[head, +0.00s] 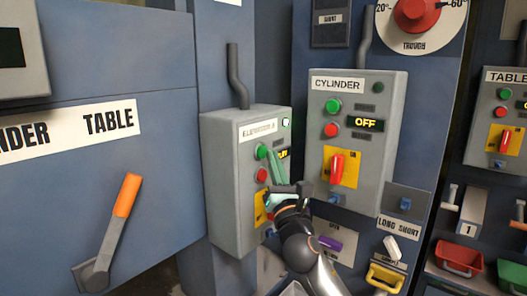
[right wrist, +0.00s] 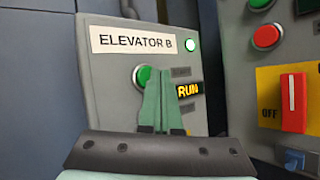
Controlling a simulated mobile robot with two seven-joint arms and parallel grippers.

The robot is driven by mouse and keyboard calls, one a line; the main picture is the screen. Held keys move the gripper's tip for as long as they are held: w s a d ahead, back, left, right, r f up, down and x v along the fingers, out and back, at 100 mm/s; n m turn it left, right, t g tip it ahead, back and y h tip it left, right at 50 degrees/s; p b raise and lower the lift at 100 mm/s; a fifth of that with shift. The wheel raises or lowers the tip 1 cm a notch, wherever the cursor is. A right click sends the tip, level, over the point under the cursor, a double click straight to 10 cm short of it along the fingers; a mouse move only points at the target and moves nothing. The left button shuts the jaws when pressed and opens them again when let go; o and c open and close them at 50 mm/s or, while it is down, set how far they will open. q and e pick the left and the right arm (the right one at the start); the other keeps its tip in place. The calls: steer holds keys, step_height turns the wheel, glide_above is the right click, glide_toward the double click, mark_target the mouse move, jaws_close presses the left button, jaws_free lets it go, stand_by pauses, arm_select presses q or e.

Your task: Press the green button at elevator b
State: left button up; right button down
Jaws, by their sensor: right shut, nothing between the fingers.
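The elevator B box (head: 228,185) is a grey control box in the middle of the head view; its label reads "ELEVATOR B" (right wrist: 132,39) in the right wrist view. Its green button (head: 262,151) also shows in the right wrist view (right wrist: 140,77), partly covered by my fingers. My right gripper (head: 271,155) is shut and empty, with its green fingertips at the button's right edge; I cannot tell whether they touch it. The display (right wrist: 189,89) reads "RUN" in yellow, and a small lamp (right wrist: 190,45) above it is lit. My left gripper is not in view.
A red button (head: 261,175) sits below the green one. The cylinder box (head: 393,110), showing "OFF", stands close on the right, with a red switch (head: 337,167). A lever with an orange handle (head: 127,195) is on the blue panel at left.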

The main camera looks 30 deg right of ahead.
steer(key=shift+s+d, duration=0.1)
steer(key=shift+s, duration=0.15)
steer(key=s, duration=0.1)
steer(key=s+d+p, duration=0.1)
steer(key=s, duration=0.1)
steer(key=s+d, duration=0.1)
steer(key=shift+s+p, duration=0.3)
steer(key=shift+s, duration=0.05)
stand_by(0.8)
steer(key=s+a+f+m+g+y+p, duration=0.15)
steer(key=f+m, duration=0.25)
steer(key=f, duration=0.5)
steer(key=s+a+f+m+g+y, duration=0.1)
steer(key=a+f+m+g+y, duration=0.2)
steer(key=f, duration=0.6)
steer(key=s+a+f+m+g+y, duration=0.1)
steer(key=a+f+m+g, duration=0.3)
steer(key=f, duration=0.6)
steer(key=s+a+f+m+g+y, duration=0.1)
steer(key=s+a+f+m, duration=0.3)
steer(key=s+f+m, duration=0.4)
steer(key=s+a+f+m+g+y+p, duration=0.1)
steer(key=s+a+f+m+g, duration=0.3)
steer(key=s+f+m, duration=0.5)
steer(key=s+a+f+y, duration=0.1)
steer(key=s+f, duration=0.1)
steer(key=s, duration=0.2)
steer(key=shift+s+f, duration=0.35)
steer(key=shift+f, duration=0.05)
